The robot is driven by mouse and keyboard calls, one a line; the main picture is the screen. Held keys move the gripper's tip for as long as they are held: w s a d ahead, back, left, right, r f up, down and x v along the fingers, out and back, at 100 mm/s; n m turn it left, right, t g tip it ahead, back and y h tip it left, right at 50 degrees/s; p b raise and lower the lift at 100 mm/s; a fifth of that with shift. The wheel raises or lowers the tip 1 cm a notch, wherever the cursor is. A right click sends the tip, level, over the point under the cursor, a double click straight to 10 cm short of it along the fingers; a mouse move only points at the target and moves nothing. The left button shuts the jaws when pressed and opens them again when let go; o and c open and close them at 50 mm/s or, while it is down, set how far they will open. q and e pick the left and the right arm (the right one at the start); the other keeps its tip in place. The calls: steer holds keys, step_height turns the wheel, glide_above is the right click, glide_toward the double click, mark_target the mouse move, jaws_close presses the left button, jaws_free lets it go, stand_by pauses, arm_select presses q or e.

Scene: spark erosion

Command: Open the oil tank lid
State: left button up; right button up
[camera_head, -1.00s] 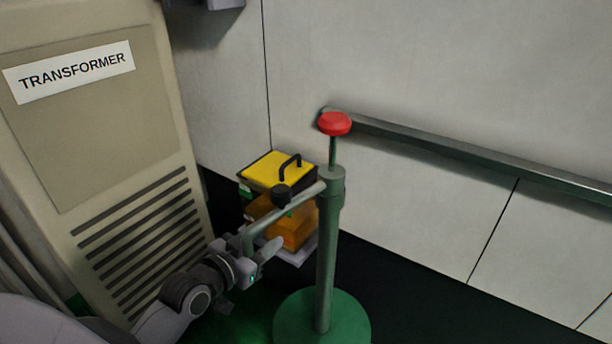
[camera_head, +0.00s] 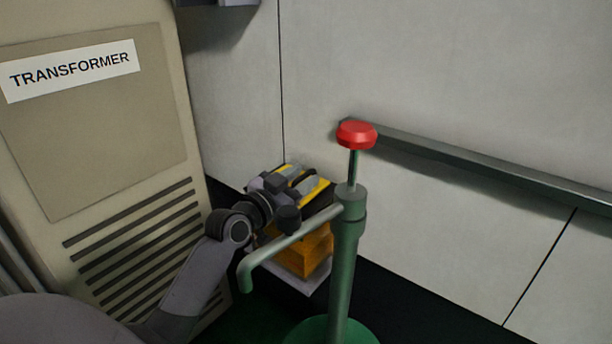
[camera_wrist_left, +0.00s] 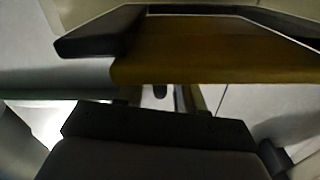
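The oil tank (camera_head: 306,257) has an orange, see-through lower body and stands behind a green post. Its yellow lid (camera_head: 321,190) looks closed and is partly covered by my gripper. The black lid handle (camera_head: 302,176) is mostly hidden by the fingers. My left gripper (camera_head: 302,179) is over the lid, with its fingers at the handle. I cannot tell whether they are closed on it. In the left wrist view, the yellow lid (camera_wrist_left: 220,62) and a dark bar lie close in front of the gripper. My right gripper is not in view.
A green post (camera_head: 345,270) with a red knob (camera_head: 356,134) and a side spout (camera_head: 275,251) stands in front of the tank, close to my left arm. The transformer cabinet (camera_head: 100,120) is at left. A wall rail (camera_head: 480,165) runs to the right.

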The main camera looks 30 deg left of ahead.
arm_select(q)
steer(key=shift+w, duration=0.7)
steer(key=shift+w+d, duration=0.1)
steer(key=shift+w, duration=0.15)
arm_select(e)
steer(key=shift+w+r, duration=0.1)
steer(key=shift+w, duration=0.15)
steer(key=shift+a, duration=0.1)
arm_select(q)
jaws_close()
steer(key=shift+r, duration=0.15)
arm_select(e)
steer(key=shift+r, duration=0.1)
